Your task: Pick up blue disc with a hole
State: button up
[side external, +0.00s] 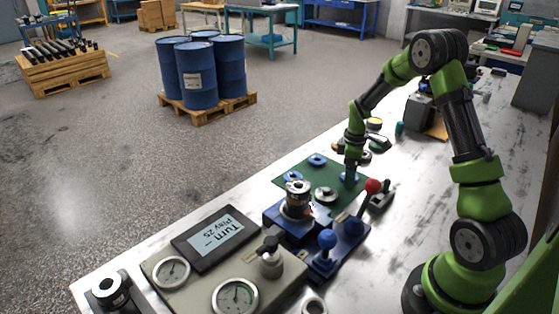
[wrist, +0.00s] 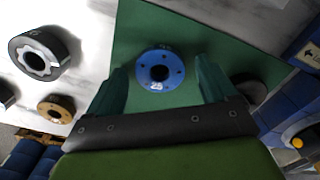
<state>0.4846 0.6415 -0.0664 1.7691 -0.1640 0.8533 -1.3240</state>
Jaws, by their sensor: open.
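A blue disc with a hole (wrist: 146,80) lies flat on the green mat (wrist: 140,30) in the wrist view. It has small holes around its rim and a marking on its lower edge. My gripper (wrist: 162,68) is open, with one teal finger on each side of the disc in that view and a gap to both. In the side view my gripper (side external: 350,172) points down low over the right part of the mat. Blue shows around its tips there, partly hidden by the fingers. Two other blue discs lie on the mat, one at the back (side external: 317,160) and one at the left (side external: 293,175).
A dark grey ring (side external: 326,195) lies on the mat's front part. A blue fixture with a red-knobbed lever (side external: 372,186) and a blue-knobbed lever (side external: 327,239) stands in front. The wrist view shows a dark ring (wrist: 25,48) and a brass ring (wrist: 57,117) beside the mat.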

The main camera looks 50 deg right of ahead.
jog(key=c, duration=1.3)
notch_tip(320, 180, up, 10)
jog(key=shift+r, duration=0.25)
jog(key=shift+r, duration=0.6)
